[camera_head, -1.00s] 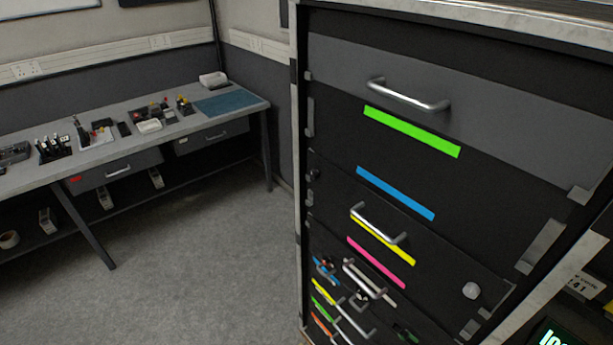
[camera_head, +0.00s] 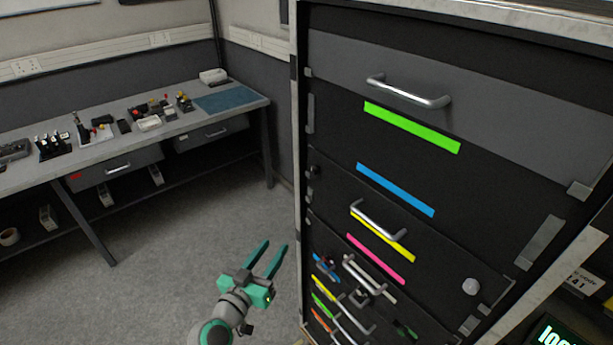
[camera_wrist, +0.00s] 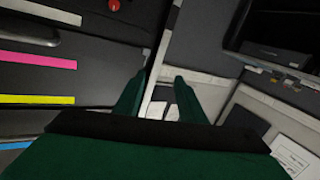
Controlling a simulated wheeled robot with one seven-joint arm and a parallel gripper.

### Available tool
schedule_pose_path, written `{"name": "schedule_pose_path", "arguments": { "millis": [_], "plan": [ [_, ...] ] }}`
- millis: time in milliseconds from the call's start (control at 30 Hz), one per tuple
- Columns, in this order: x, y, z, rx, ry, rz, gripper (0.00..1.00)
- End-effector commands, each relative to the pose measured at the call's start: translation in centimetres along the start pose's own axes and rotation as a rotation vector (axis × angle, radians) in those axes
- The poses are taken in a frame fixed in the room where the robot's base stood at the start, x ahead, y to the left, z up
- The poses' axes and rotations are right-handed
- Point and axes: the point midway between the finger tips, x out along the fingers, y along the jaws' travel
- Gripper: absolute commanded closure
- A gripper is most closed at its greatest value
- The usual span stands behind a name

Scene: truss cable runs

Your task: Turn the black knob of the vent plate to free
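My gripper (camera_head: 276,245) is in the lower middle of the head view, left of the tall black rack, with its two green fingers apart and nothing between them. In the wrist view my gripper (camera_wrist: 160,82) also shows its fingers spread and empty. A small dark knob (camera_head: 313,172) sits at the left edge of the rack's front, up and to the right of my gripper and apart from it. I cannot tell for certain whether this is the vent plate's knob, nor read its setting. No plate is clearly recognisable as the vent plate.
The rack (camera_head: 400,65) carries silver handles, coloured strips and a pale round knob (camera_head: 470,287) at the lower right. A workbench (camera_head: 100,150) with small devices stands at the left. Open grey floor (camera_head: 190,215) lies between them. The wrist view shows a red round part (camera_wrist: 115,5).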

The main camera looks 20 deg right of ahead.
Motion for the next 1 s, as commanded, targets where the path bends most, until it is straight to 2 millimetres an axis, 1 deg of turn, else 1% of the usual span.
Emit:
{"name": "schedule_pose_path", "arguments": {
  "millis": [33,200,300,400,433,500,600,733,867,1000],
  "plan": [
    [0.6,-0.1,-2.5,0.039,0.016,0.047,0.63],
    [1.3,0.9,-9.4,0.176,0.054,0.217,0.63],
    [1.1,1.7,-13.1,0.26,0.075,0.309,0.63],
    [0.7,2.5,-15.9,0.336,0.091,0.385,0.63],
    [0.5,2.6,-16.6,0.354,0.095,0.402,0.63],
    [0.2,3.0,-17.9,0.391,0.102,0.438,0.63],
    [-0.2,3.4,-19.0,0.426,0.109,0.47,0.63],
    [0.0,3.8,-19.4,0.442,0.11,0.488,0.63],
    [1.2,4.6,-19.4,0.441,0.111,0.491,0.63],
    [3.3,5.7,-19.4,0.441,0.111,0.491,0.63]
  ]
}}
